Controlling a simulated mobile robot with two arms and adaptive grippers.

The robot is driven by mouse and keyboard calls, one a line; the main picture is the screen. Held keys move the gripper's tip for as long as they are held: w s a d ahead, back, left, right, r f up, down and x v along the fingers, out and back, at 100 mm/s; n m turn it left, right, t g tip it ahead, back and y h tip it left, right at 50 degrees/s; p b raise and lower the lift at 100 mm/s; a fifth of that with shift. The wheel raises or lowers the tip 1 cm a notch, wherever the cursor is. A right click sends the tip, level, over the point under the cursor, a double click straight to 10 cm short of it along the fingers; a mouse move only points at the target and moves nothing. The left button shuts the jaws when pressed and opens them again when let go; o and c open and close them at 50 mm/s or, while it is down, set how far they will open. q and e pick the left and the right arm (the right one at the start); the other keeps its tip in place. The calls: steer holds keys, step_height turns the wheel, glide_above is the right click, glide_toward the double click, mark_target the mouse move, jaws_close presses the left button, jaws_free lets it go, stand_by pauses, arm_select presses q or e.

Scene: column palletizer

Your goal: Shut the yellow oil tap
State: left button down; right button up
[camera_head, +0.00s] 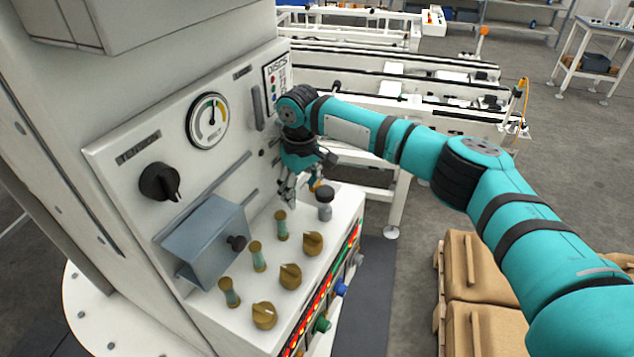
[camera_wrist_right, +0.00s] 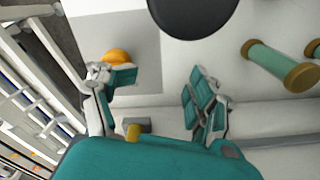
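A small orange-yellow knob (camera_head: 317,184) shows at the far end of the white console, partly hidden by my right gripper. It is probably the yellow tap, but its handle position cannot be made out. In the wrist view the rounded orange-yellow knob (camera_wrist_right: 116,56) lies right by the left fingertip, partly covered by it; I cannot tell whether they touch. My right gripper (camera_head: 287,190) hangs fingers down over the console's far end. In the wrist view its two fingers (camera_wrist_right: 158,88) are wide apart with nothing between them. My left gripper is not in view.
A dark-topped grey post (camera_head: 325,203) stands close beside the right gripper. Brass knobs (camera_head: 290,276) and green-brass handles (camera_head: 258,256) line the console. Green (camera_head: 322,325) and blue (camera_head: 341,290) fittings stick out of its front. A gauge (camera_head: 208,121) is on the wall panel. Brown boxes (camera_head: 481,265) stand at right.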

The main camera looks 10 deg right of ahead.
steer(key=shift+a, duration=0.3)
steer(key=c, duration=0.7)
steer(key=shift+c, duration=1)
steer(key=shift+w+d, duration=0.1)
steer(key=shift+w, duration=0.05)
jaws_close()
steer(key=shift+o, duration=1.1)
jaws_free()
steer(key=shift+w+a+r, duration=0.1)
steer(key=shift+w+a, duration=0.1)
steer(key=shift+a, duration=0.05)
steer(key=o, duration=0.8)
steer(key=shift+w, duration=0.1)
